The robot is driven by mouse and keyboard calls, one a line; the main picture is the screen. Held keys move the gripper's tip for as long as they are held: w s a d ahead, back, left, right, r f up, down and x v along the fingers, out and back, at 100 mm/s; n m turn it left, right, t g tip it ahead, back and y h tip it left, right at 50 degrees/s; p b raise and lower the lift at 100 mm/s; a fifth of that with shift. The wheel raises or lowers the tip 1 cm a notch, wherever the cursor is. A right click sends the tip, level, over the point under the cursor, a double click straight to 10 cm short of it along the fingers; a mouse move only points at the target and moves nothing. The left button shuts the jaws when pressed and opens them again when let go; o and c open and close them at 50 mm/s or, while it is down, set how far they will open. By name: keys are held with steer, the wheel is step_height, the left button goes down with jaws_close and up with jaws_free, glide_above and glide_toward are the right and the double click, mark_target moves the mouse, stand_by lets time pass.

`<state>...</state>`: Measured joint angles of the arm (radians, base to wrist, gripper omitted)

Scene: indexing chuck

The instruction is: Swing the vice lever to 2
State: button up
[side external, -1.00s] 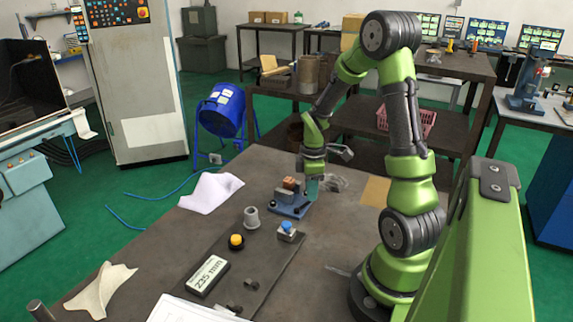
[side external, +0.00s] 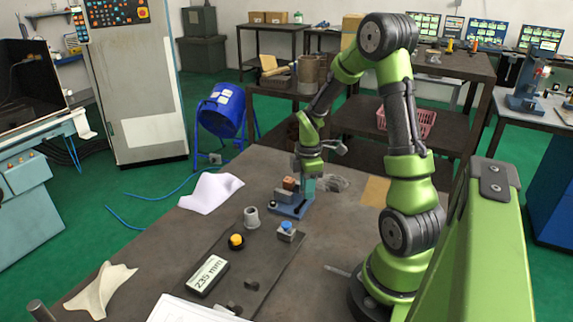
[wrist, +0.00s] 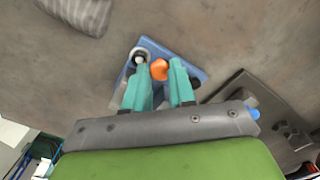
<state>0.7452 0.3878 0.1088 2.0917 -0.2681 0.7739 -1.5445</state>
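The vice has a blue base (side external: 291,211), which also shows in the wrist view (wrist: 192,73), with grey jaws and a brown-orange block (side external: 290,183) on top. In the wrist view an orange piece (wrist: 159,69) shows between my teal fingertips; I cannot tell whether they touch it. A pale round knob in a ring (wrist: 140,57) lies just left of the fingers. My gripper (side external: 308,186) points down at the right rear of the vice, its fingers apart, and shows in the wrist view (wrist: 160,75). I cannot make out the lever's position or number marks.
A dark plate in front holds a yellow button (side external: 236,241), a grey cylinder (side external: 251,217), a blue-topped box (side external: 286,231) and a display reading 235 mm (side external: 207,277). A white cloth (side external: 210,192) lies left. The bench right of the vice is mostly clear.

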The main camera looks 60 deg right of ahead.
steer(key=o, duration=0.5)
steer(key=shift+c, duration=0.2)
